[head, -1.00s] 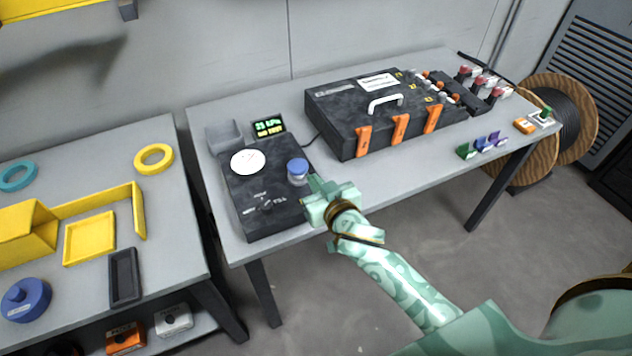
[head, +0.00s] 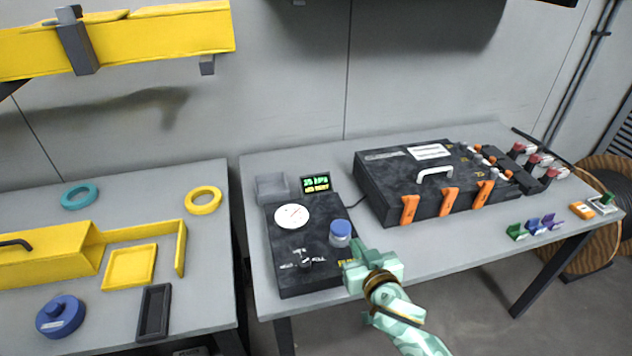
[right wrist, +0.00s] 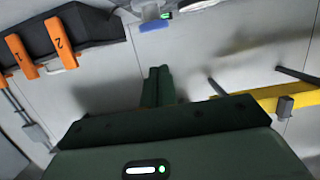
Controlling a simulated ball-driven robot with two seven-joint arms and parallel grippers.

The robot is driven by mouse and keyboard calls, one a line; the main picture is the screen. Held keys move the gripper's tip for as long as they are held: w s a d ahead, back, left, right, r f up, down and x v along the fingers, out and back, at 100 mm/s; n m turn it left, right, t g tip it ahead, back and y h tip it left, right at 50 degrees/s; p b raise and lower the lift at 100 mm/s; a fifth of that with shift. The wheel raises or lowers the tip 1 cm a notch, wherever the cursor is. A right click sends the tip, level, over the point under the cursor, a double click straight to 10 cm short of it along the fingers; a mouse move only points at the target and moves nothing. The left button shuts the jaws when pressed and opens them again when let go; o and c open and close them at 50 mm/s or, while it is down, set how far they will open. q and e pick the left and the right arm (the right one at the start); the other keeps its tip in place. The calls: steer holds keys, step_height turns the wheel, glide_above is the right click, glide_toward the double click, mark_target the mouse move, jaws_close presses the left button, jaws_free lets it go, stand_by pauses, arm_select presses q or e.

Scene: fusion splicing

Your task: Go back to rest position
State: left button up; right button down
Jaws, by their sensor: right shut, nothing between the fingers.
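My right gripper (head: 358,262) is at the front right corner of the black test unit, by the front edge of the right table. Its fingers are shut and empty, and they also show pressed together in the right wrist view (right wrist: 158,85). The black test unit (head: 320,268) has a white dial (head: 292,216), a blue-capped jar (head: 340,233) at its right side and a small lever (head: 303,258) at its front. I cannot tell whether the gripper touches the unit. My left gripper is not in view.
A large black case (head: 385,180) with orange latches stands behind and right. Small green and purple clips (head: 534,227) lie near the table's right front. The left table holds yellow trays (head: 130,267) and a blue round container (head: 61,316). A yellow beam (head: 160,35) crosses the upper left.

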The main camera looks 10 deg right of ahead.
steer(key=s+d+f+n+g+h, duration=0.1)
steer(key=s+d+n+g+h, duration=0.3)
steer(key=s, duration=0.8)
steer(key=s+d+n+g+h, duration=0.1)
steer(key=s+d+n+g, duration=0.35)
steer(key=s, duration=0.85)
steer(key=s+a+f+m+g+y, duration=0.1)
steer(key=s+a+f+g+y, duration=0.15)
steer(key=f, duration=1.15)
steer(key=s+a+f+m+g+y, duration=0.1)
steer(key=s+f, duration=0.2)
steer(key=f, duration=1)
steer(key=s+f+m+g, duration=0.2)
steer(key=s+f+m, duration=0.1)
steer(key=s+f, duration=1.1)
steer(key=s+y, duration=0.1)
steer(key=s, duration=0.3)
steer(key=shift+s+d+g, duration=0.3)
steer(key=shift+s, duration=0.1)
